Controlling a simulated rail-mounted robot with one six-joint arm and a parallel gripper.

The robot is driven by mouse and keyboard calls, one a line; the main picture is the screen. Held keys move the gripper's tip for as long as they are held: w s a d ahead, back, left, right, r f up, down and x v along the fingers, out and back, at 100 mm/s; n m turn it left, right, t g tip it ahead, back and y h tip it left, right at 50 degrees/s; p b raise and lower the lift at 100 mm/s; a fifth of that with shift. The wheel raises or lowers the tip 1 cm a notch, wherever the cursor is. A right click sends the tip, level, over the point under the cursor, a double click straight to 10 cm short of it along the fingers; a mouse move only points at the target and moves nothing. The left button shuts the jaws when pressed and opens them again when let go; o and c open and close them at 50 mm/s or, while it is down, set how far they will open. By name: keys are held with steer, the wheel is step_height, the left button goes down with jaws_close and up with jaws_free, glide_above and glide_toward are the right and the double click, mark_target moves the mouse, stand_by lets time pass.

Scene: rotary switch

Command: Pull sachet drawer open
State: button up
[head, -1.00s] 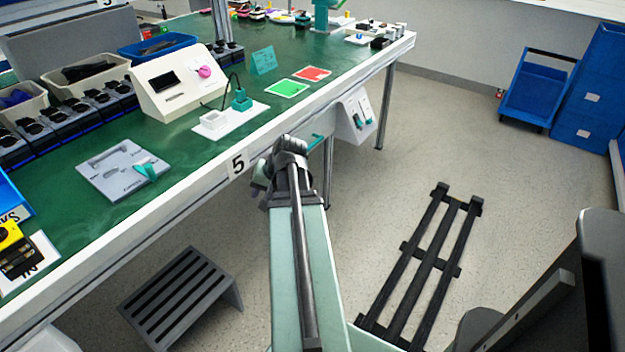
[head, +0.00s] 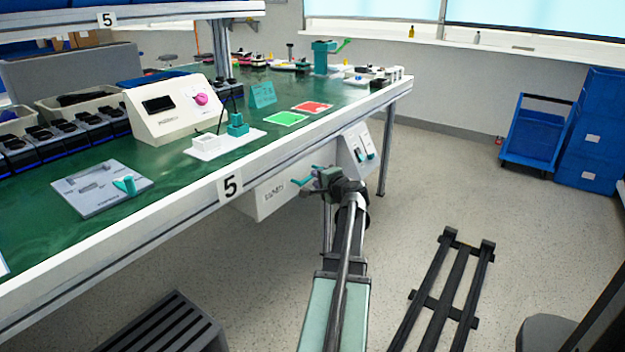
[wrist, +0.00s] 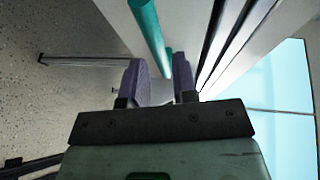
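A white drawer unit (head: 264,197) hangs under the front edge of the workbench, right of the number 5 label. Its teal bar handle (head: 301,182) sticks out at the front, and my gripper (head: 318,177) is right beside it. In the wrist view the teal handle (wrist: 150,35) runs down from the top edge, and its lower end lies just beyond the gap between my fingers. My gripper (wrist: 159,78) has its two purple-grey fingers apart, with nothing held between them. Whether a finger touches the handle I cannot tell. The drawer looks shut.
A white panel with teal-tipped switches (head: 358,150) hangs just right of the drawer. The green workbench (head: 180,155) overhangs the gripper area. A table leg (head: 387,150) stands farther right. A grey step (head: 165,325) and a black floor rack (head: 445,290) stand on the floor.

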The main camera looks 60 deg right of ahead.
steer(key=x, duration=0.3)
steer(key=shift+w+d+f, duration=0.15)
steer(key=shift+w+d, duration=0.05)
steer(key=shift+w, duration=0.15)
steer(key=shift+c, duration=0.2)
jaws_close()
steer(key=shift+a, duration=0.1)
